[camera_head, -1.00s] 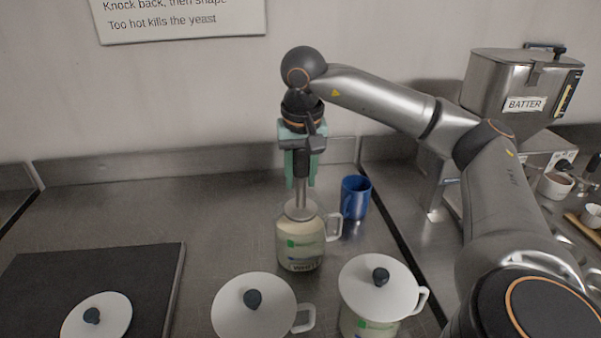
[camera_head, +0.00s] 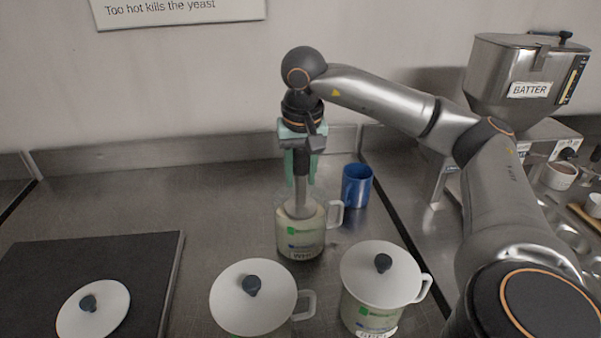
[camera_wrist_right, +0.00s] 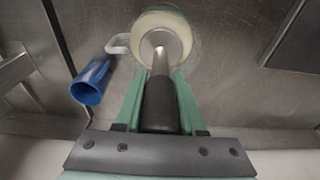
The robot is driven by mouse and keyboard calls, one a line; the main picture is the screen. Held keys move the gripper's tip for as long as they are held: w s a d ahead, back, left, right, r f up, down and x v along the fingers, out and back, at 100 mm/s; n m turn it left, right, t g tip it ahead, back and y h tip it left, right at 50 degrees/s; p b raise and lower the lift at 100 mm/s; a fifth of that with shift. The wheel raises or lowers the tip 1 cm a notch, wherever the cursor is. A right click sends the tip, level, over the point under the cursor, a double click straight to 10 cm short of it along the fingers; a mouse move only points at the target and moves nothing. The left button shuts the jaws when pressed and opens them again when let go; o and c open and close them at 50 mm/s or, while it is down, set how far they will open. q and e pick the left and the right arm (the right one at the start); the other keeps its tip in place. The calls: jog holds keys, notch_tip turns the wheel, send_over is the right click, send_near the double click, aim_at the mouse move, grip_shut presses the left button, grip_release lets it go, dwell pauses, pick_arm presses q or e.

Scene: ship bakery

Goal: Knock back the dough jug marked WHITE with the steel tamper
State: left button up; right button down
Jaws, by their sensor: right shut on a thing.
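The jug marked WHITE (camera_head: 300,244) stands upright and uncovered on the steel counter, pale dough inside, its handle on the right. My right gripper (camera_head: 301,178) is above the jug, shut on the dark handle of the steel tamper (camera_head: 301,194). The tamper points straight down and its steel head is inside the jug, at the dough. In the right wrist view the tamper's head (camera_wrist_right: 160,45) lies within the jug's round mouth (camera_wrist_right: 180,22), and it looks pressed on the dough. My left gripper is not in view.
A blue mug (camera_head: 356,187) stands close behind the jug's right side. Two lidded jugs (camera_head: 250,300) (camera_head: 380,275) stand in front. A loose white lid (camera_head: 95,310) lies on a dark board (camera_head: 60,262) at left. A batter hopper (camera_head: 520,75) stands at right.

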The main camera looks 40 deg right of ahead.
aim_at(300, 149)
jog(key=shift+f+b, duration=2)
jog(key=shift+f, duration=0.75)
jog(key=shift+r, duration=0.15)
jog(key=shift+r+p, duration=4.8)
jog(key=shift+r, duration=0.65)
jog(key=shift+f, duration=0.1)
